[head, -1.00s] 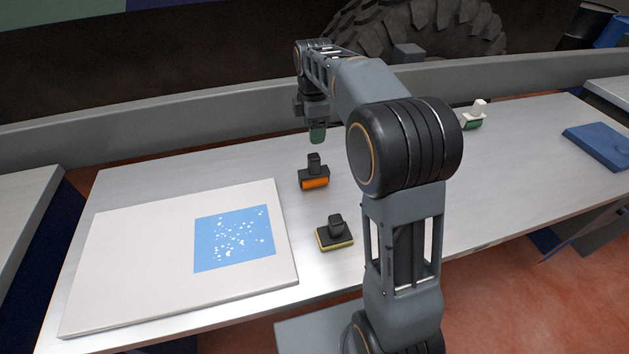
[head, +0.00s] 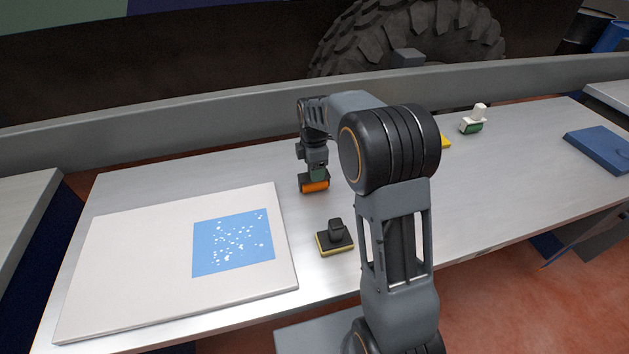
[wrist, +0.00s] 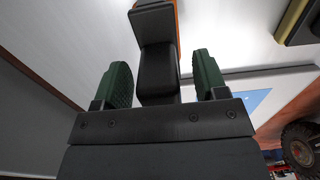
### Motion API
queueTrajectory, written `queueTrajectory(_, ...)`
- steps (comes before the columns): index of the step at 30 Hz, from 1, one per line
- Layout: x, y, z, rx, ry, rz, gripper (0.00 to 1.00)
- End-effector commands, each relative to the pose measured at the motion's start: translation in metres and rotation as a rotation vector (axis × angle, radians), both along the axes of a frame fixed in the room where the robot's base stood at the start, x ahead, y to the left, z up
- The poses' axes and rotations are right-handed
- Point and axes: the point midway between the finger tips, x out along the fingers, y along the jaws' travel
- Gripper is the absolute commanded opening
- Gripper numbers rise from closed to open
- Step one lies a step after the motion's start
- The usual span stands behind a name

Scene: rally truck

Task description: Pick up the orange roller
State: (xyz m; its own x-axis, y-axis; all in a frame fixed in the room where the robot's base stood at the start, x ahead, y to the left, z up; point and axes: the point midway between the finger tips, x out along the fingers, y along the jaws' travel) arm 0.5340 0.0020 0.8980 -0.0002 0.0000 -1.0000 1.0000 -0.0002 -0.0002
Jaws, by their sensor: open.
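The orange roller (head: 315,186) stands on the metal table, right of the white board, with its black handle up. In the wrist view its black handle (wrist: 156,62) lies between my two green fingertips, and a sliver of its orange part shows at the top edge. My gripper (head: 317,172) is down over the handle in the head view. In the wrist view my gripper (wrist: 160,82) is open, with a gap showing on each side of the handle. The fingers hide part of the handle in the head view.
A black block with a yellow base (head: 335,238) stands nearby, in front of the roller. The white board (head: 130,250) with a blue speckled patch (head: 233,243) lies to the left. A white-and-green tool (head: 473,122) and a blue slab (head: 600,148) are farther right.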

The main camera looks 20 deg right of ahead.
Motion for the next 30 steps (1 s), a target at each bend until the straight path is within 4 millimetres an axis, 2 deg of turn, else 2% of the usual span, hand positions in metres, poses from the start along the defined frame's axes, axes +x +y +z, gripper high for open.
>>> queueTrajectory(3,-0.0001,0.0,-0.0072,0.0,0.001,0.0,0.66)
queueTrajectory(11,0.0,0.0001,-0.0081,0.0,0.0,0.0,0.65)
queueTrajectory(30,-0.0001,0.0002,-0.0078,0.0,0.0,0.0,0.04)
